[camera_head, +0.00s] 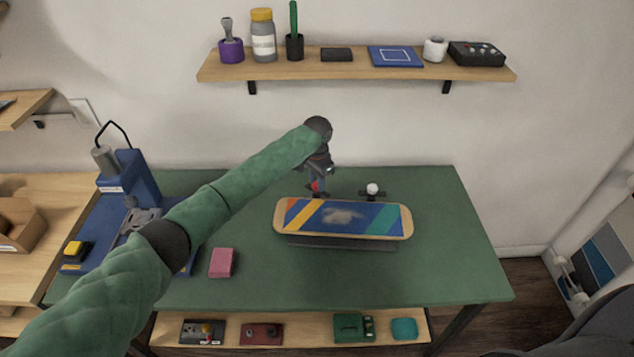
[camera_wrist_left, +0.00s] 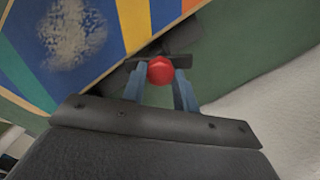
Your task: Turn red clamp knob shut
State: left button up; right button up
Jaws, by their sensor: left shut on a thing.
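The red clamp knob (camera_wrist_left: 161,70) sits between the two blue fingers of my left gripper (camera_wrist_left: 160,92) in the left wrist view, and the fingers are shut on it. In the head view the red knob (camera_head: 315,186) shows as a small spot under my left gripper (camera_head: 317,184), behind the back left of the board. The board (camera_head: 343,217) has coloured stripes and a pale worn patch, and lies on a dark support on the green table. It also fills the upper left of the left wrist view (camera_wrist_left: 110,40). My right gripper is not in view.
A second clamp with a white knob (camera_head: 372,188) stands behind the board. A pink block (camera_head: 222,262) lies on the green table (camera_head: 450,270). A blue machine (camera_head: 128,182) stands at the left. A wall shelf (camera_head: 370,70) with several items hangs above. The table's right side is clear.

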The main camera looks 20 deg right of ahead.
pick_arm(q)
jog(key=shift+m, duration=1)
jog(key=m+b, duration=0.1)
jog(key=m, duration=0.1)
jog(key=shift+m, duration=0.4)
jog(key=m, duration=0.2)
jog(key=shift+m+b, duration=0.6)
jog(key=shift+m, duration=0.9)
jog(key=shift+r+m, duration=0.1)
jog(key=shift+m, duration=1)
jog(key=o, duration=0.9)
jog(key=shift+o, duration=0.3)
jog(key=shift+b, duration=0.3)
jog(key=shift+r, duration=0.15)
notch_tip(320, 180, up, 7)
jog(key=shift+r+b, duration=0.2)
jog(key=shift+b, duration=1)
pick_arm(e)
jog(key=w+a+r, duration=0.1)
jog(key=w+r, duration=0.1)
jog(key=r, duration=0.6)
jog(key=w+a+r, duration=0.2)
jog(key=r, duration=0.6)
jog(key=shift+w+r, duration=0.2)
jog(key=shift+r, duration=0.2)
